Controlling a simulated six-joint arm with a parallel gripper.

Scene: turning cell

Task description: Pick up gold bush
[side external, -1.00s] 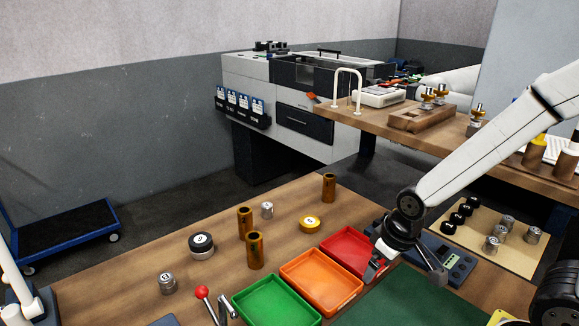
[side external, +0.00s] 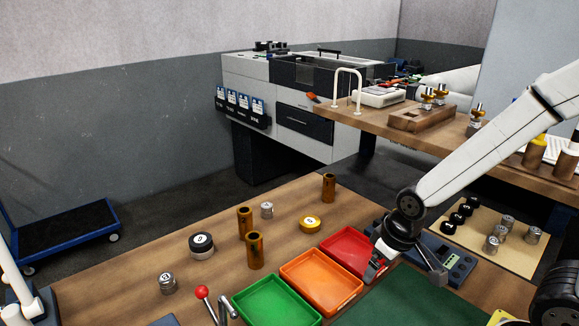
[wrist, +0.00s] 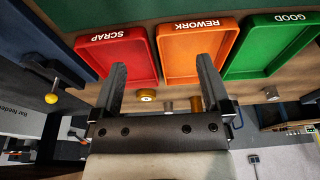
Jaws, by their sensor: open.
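A short gold round piece (side external: 310,224) with a pale marked top stands on the wooden bench behind the red tray. It also shows in the wrist view (wrist: 147,96), between my fingers in the picture but beyond them. Three taller brown-gold cylinders stand nearby: one at the back (side external: 329,187), one in the middle (side external: 245,223) and one in front (side external: 255,250). My gripper (side external: 407,272) is open and empty, above the bench by the right edge of the red tray.
Red (side external: 346,250), orange (side external: 321,282) and green (side external: 277,300) trays stand in a row in front. Silver pieces (side external: 267,210) and a black-topped piece (side external: 201,245) stand on the bench. A red-knobbed lever (side external: 202,292) rises at the front. A blue device (side external: 446,252) is right of my gripper.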

